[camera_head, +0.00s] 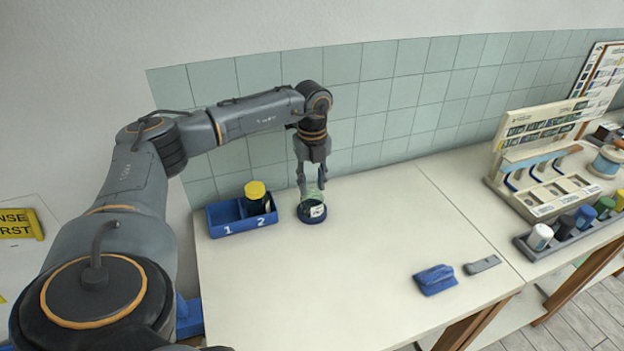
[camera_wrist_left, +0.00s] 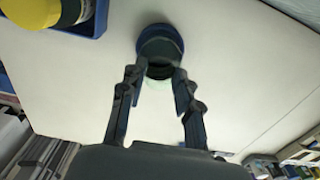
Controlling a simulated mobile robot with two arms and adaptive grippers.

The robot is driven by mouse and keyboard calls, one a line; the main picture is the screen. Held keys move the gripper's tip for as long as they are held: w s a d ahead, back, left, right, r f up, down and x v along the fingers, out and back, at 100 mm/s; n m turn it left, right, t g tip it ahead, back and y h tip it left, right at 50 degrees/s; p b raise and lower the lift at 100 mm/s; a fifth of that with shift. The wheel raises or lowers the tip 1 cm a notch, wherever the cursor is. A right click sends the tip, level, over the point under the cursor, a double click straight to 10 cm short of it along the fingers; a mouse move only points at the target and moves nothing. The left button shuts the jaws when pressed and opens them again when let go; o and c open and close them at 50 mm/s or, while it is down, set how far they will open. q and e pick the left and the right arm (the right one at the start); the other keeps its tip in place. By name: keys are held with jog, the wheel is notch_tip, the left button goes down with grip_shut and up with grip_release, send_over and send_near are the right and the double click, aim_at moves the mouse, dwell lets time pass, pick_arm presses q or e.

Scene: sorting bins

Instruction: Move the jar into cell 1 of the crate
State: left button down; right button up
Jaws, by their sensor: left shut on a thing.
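The jar (camera_head: 312,211) has a clear greenish glass part on top and a dark blue lower end with a white label. It is on or just above the table, right of the crate; I cannot tell whether it touches the table. My left gripper (camera_head: 311,186) points down from above, its fingers shut on the jar's upper part. In the left wrist view the jar (camera_wrist_left: 160,45) sits at the fingertips (camera_wrist_left: 157,78). The blue crate (camera_head: 228,229) has two cells marked 1 and 2. Cell 1, at the left, looks empty. My right gripper is out of view.
A dark jar with a yellow lid (camera_head: 255,191) stands in cell 2, between cell 1 and my gripper. A blue block-like item (camera_head: 435,279) and a grey item (camera_head: 482,265) lie at the front right. The table's middle is clear. A tiled wall stands behind.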

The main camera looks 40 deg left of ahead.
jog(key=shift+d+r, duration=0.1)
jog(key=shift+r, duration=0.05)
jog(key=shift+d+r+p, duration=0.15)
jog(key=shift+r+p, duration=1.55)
jog(key=shift+p, duration=0.15)
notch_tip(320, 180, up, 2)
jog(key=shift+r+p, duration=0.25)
jog(key=shift+p, duration=1)
